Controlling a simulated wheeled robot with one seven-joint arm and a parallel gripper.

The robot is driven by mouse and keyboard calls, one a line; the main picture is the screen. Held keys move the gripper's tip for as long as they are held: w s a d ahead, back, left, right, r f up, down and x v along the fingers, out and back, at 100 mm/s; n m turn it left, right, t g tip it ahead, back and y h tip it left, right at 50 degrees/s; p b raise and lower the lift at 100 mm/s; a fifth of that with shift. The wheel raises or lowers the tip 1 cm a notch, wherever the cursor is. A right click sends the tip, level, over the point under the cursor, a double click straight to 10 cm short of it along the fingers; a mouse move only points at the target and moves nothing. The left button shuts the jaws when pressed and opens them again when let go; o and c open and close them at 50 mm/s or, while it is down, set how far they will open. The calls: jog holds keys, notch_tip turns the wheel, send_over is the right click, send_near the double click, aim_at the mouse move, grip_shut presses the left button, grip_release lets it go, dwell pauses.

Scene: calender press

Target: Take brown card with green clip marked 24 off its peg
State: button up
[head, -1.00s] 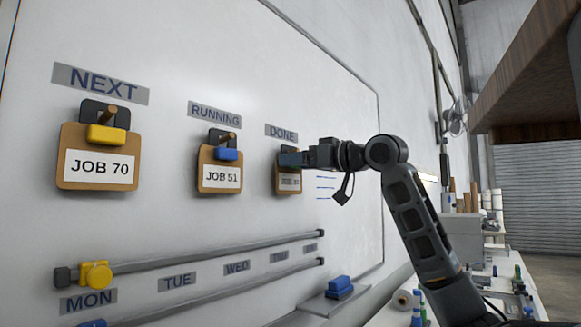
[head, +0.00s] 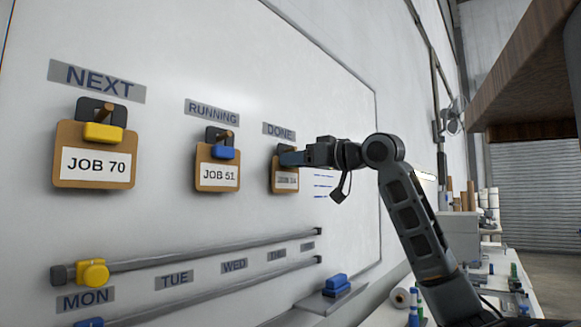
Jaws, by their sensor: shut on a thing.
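The brown card (head: 286,188) under the DONE sign hangs on the board at its peg. Its white label is small and blurred, starting with JOB; I cannot read the number surely. My gripper (head: 291,159) reaches in from the right and is shut at the card's top, where the clip sits. The jaws cover the clip and most of the peg, so the clip's green colour does not show clearly. The card looks upright and close to the board.
To the left hang the JOB 51 card (head: 218,178) with a blue clip and the JOB 70 card (head: 94,166) with a yellow clip. Rails (head: 215,254) run below. A blue eraser (head: 337,284) lies on a ledge. A cluttered bench stands at right.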

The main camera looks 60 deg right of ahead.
jog(key=b+v, duration=0.3)
jog(key=v, duration=1.5)
jog(key=shift+r+b, duration=0.25)
jog(key=shift+b, duration=0.1)
jog(key=shift+d+r+p, duration=0.1)
jog(key=shift+r+p, duration=0.25)
jog(key=shift+s, duration=0.1)
jog(key=v, duration=0.3)
jog(key=p+v, duration=0.1)
jog(key=shift+s+r, duration=0.2)
jog(key=shift+r, duration=0.2)
dwell(0.6)
jog(key=shift+s, duration=0.1)
